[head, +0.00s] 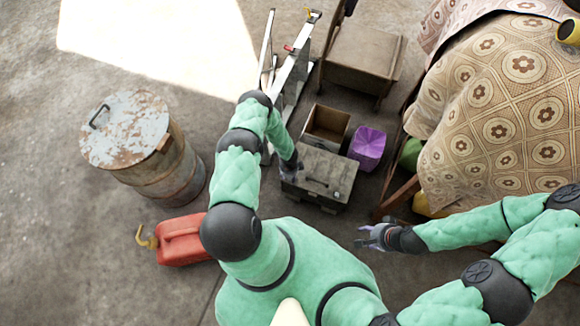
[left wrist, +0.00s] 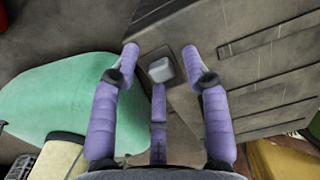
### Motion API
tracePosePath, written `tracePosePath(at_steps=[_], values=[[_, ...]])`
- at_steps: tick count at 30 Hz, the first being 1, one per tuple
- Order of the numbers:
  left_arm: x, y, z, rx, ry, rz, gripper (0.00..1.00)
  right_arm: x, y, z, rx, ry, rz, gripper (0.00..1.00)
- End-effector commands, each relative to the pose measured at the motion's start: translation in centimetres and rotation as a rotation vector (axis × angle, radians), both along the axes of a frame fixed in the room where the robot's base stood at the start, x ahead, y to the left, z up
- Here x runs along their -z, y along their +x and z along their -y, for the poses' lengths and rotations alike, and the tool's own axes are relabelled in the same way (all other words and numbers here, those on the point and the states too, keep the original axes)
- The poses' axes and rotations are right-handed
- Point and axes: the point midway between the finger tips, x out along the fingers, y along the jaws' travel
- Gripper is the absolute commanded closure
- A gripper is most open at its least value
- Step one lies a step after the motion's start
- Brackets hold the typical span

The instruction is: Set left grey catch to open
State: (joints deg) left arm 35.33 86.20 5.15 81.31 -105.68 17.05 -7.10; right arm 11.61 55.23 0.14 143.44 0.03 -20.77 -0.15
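A dark grey toolbox (head: 335,175) with a lid handle stands on the floor below my left arm. In the left wrist view its ribbed lid (left wrist: 262,62) fills the right side. A small light grey catch (left wrist: 160,69) sits on the box face, between my left gripper's purple fingertips (left wrist: 165,62). The fingers are spread around the catch, with no clear contact. Whether the catch is open or closed I cannot tell. In the head view my left gripper (head: 290,172) is at the box's left end and hides this catch. My right gripper (head: 366,237) is open and empty, right of the box.
An open wooden box (head: 325,125) and a purple container (head: 367,147) stand just behind the toolbox. A rusty drum (head: 160,165) and a red jerrycan (head: 182,240) are to the left. A cloth-covered piece of furniture (head: 500,110) stands at right. Floor at far left is clear.

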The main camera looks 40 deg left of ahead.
Motion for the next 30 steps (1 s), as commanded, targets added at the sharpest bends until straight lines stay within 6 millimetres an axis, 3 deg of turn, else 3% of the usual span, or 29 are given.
tracePosePath(at_steps=[13, 30], values=[[-1.1, 0.0, 0.1, 0.002, -0.002, 0.000, 0.53, 0.0, 0.0, 0.0, 0.000, 0.000, 0.001, 0.60], [-9.0, 0.0, 0.1, 0.001, -0.002, 0.000, 0.53, 0.0, 0.0, 0.0, 0.000, 0.000, 0.000, 0.60]])
